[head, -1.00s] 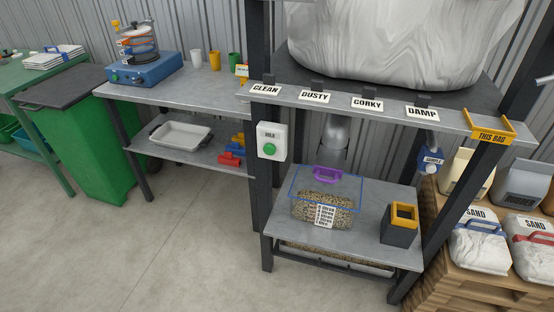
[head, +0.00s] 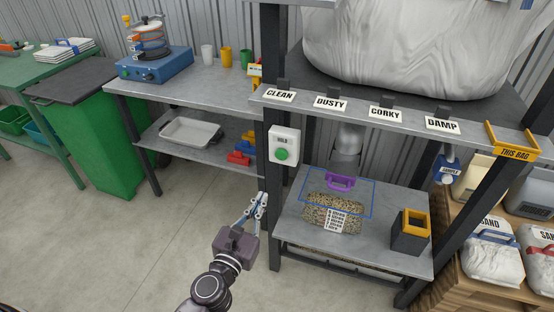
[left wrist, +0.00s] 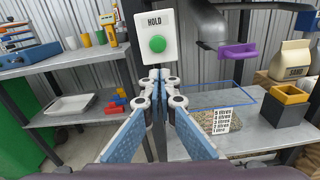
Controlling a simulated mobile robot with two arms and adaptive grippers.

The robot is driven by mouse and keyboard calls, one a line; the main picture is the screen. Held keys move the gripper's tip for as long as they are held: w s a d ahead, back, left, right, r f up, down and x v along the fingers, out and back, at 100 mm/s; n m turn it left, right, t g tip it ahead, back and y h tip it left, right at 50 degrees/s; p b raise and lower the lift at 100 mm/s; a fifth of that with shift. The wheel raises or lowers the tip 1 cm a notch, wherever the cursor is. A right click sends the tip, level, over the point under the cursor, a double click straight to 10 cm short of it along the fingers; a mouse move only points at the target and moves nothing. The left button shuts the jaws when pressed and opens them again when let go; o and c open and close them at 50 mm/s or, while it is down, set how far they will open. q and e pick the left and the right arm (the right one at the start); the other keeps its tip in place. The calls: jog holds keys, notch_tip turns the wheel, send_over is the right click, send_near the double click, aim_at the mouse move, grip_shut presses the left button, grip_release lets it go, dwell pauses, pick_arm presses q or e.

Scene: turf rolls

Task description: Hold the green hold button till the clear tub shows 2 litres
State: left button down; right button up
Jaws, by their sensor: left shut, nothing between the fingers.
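The green hold button (head: 281,154) sits on a white box marked HOLD on the dark post; it also shows in the left wrist view (left wrist: 158,44). My left gripper (head: 264,196) is shut and empty, below and a little left of the button, apart from it. In the left wrist view its fingertips (left wrist: 160,74) are together just below the button. The clear tub (head: 372,195) with a blue rim stands on the low shelf, with speckled grains inside. Its litre scale (left wrist: 217,122) faces front; I cannot tell the exact level. My right gripper is not in view.
A grey spout (head: 347,141) and purple handle (head: 341,182) are above the tub. A dark, yellow-rimmed container (head: 410,232) stands right of it. A big white bag (head: 400,45) rests above. A bench (head: 190,90) is at left; the floor in front is clear.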

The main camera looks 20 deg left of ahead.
pick_arm(q)
jog(key=shift+r+n, duration=0.5)
jog(key=shift+r, duration=0.35)
jog(key=shift+w, duration=0.1)
send_near(281, 156)
jog(key=w+p, duration=0.1)
jog(key=w, duration=0.4)
jog(key=shift+w+f, duration=0.1)
jog(key=shift+w, duration=0.95)
